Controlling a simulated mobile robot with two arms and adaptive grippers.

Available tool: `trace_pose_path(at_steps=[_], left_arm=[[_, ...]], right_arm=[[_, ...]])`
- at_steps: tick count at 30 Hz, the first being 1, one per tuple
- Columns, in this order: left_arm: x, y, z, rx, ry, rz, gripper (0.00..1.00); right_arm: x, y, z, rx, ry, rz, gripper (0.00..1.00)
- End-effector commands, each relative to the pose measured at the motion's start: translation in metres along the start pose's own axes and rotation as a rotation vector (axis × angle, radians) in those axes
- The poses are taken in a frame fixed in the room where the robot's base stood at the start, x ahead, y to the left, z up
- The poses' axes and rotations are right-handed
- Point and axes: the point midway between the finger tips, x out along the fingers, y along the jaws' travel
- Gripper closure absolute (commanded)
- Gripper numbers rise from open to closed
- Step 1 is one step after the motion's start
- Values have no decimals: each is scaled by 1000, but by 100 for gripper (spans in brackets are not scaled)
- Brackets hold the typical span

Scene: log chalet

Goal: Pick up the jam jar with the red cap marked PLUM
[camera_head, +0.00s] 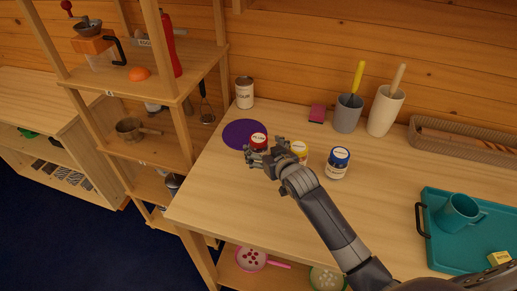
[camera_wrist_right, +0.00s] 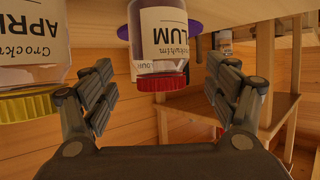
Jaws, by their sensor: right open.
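The jam jar with the red cap (camera_head: 259,139) stands on the worktop at the edge of a purple round mat (camera_head: 238,133). In the right wrist view, which is upside down, its label (camera_wrist_right: 163,35) reads PLUM. My right gripper (camera_head: 262,156) is open at this jar, partly hiding its body in the head view. In the wrist view the jar shows between the open fingers (camera_wrist_right: 160,78), with gaps to both sides; I cannot tell how far it reaches between them. My left gripper is not in view.
A yellow-capped jar (camera_head: 299,148), labelled APRI… in the wrist view (camera_wrist_right: 30,45), stands close beside my right gripper. A blue-capped jar (camera_head: 338,162) is further right.

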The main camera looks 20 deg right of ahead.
Motion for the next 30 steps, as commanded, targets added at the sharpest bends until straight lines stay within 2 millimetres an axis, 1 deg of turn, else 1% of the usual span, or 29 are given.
trace_pose_path(at_steps=[4,9,12,15,19,25,26,27,29,30], left_arm=[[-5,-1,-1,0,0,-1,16],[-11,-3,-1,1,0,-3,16],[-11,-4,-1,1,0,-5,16],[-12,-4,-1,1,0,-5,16],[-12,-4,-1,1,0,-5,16],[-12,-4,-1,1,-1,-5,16],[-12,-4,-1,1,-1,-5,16],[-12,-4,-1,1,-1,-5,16],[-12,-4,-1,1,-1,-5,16],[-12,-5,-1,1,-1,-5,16]], right_arm=[[10,0,0,1,-1,0,20],[29,0,3,0,-1,0,20],[40,0,3,0,0,0,20],[47,0,4,0,-1,0,20],[51,0,4,0,0,-1,20],[51,0,5,0,0,-1,20],[51,0,5,0,0,-1,24],[51,0,5,0,0,0,33],[51,0,5,0,0,0,47],[51,0,5,0,0,0,56]])
